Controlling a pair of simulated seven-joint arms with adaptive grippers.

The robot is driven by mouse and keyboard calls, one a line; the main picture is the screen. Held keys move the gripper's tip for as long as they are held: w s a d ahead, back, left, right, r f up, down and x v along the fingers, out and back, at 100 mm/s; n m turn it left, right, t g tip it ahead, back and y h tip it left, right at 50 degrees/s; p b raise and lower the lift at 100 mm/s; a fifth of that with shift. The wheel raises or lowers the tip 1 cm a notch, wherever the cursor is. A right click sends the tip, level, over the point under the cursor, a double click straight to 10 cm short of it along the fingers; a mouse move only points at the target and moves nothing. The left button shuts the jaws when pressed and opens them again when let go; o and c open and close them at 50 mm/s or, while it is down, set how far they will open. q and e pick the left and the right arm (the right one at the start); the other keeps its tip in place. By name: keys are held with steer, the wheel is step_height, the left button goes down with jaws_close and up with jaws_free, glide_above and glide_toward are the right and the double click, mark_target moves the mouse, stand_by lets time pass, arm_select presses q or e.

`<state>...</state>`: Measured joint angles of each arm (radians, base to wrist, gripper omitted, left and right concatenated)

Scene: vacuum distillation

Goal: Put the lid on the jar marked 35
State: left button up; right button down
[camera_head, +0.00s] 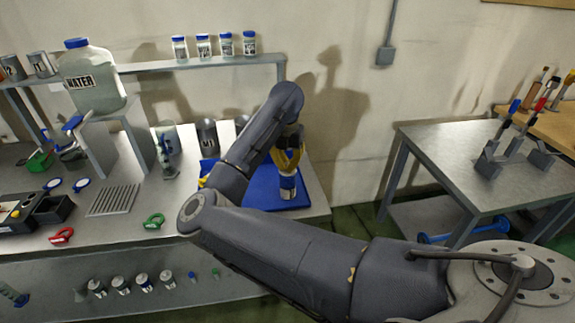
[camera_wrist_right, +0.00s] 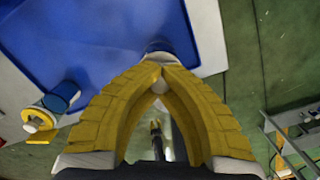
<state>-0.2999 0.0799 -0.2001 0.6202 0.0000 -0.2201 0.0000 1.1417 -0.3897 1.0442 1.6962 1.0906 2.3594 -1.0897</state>
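In the head view my right gripper (camera_head: 288,166) points down over the blue mat at the bench's right end. Its yellow fingers stand right above a small jar (camera_head: 287,186) with a white and blue side. The number on the jar is not readable. In the right wrist view the fingertips (camera_wrist_right: 160,70) come close together, with a rounded grey-blue thing (camera_wrist_right: 158,46) just beyond them. I cannot tell whether they grip it, or whether it is a lid or the jar. No separate loose lid can be made out. My left gripper is not in view.
The blue mat (camera_head: 262,189) lies near the bench's front right corner. Red (camera_head: 61,236) and green (camera_head: 153,221) items lie on the bench at left. A grey side table (camera_head: 450,145) stands at right.

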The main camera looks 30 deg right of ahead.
steer(key=shift+f, duration=0.5)
stand_by(1.4)
steer(key=c, duration=2.1)
jaws_free()
steer(key=o, duration=1.2)
steer(key=shift+c, duration=0.2)
steer(key=shift+r, duration=0.1)
steer(key=shift+r, duration=3.4)
